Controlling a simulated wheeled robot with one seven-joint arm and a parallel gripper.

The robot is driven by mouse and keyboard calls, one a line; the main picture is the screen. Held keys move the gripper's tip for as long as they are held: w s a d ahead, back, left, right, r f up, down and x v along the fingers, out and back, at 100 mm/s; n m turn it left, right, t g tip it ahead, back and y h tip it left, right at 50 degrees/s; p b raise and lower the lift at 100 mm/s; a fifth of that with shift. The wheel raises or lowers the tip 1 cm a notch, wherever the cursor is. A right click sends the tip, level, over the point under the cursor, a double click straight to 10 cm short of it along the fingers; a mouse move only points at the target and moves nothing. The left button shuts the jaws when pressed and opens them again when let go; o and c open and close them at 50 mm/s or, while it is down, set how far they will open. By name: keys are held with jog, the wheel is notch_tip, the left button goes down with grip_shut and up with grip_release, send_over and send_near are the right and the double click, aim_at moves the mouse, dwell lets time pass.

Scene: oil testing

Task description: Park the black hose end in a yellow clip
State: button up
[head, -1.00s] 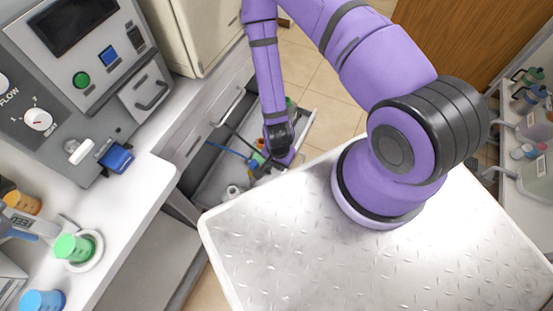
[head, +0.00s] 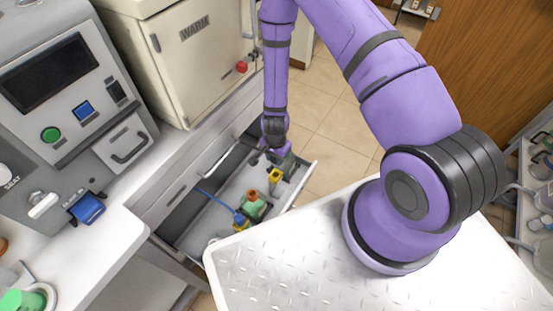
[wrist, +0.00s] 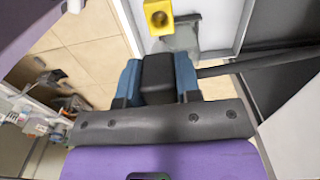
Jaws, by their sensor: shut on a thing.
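My gripper (head: 272,150) hangs over the far end of the open drawer (head: 212,212) in the head view. In the wrist view its blue-padded fingers (wrist: 158,88) are shut on the black hose end (wrist: 158,72). The black hose (wrist: 262,61) runs off to the right there. A yellow clip (wrist: 158,17) with a round opening shows just beyond the hose end, apart from it in the picture. An empty-looking yellow clip (head: 274,177) stands in the drawer close to my gripper.
A green container with an orange top (head: 251,204) stands between the clips. The drawer's walls enclose this space. The metal-topped surface (head: 300,270) lies close at the front. The cream WARM cabinet (head: 195,60) and counter stand left.

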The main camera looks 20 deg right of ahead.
send_over(275, 171)
jog(key=s, duration=0.2)
jog(key=shift+w+a+f, duration=0.1)
jog(key=shift+w+f, duration=0.05)
jog(key=shift+f, duration=1.1)
jog(key=shift+w+a+f, duration=0.1)
jog(key=shift+f, duration=1.1)
jog(key=shift+f, duration=1.9)
dwell(0.3)
jog(key=o, duration=1)
jog(key=shift+r, duration=0.15)
notch_tip(275, 171, up, 11)
jog(key=shift+f, duration=0.2)
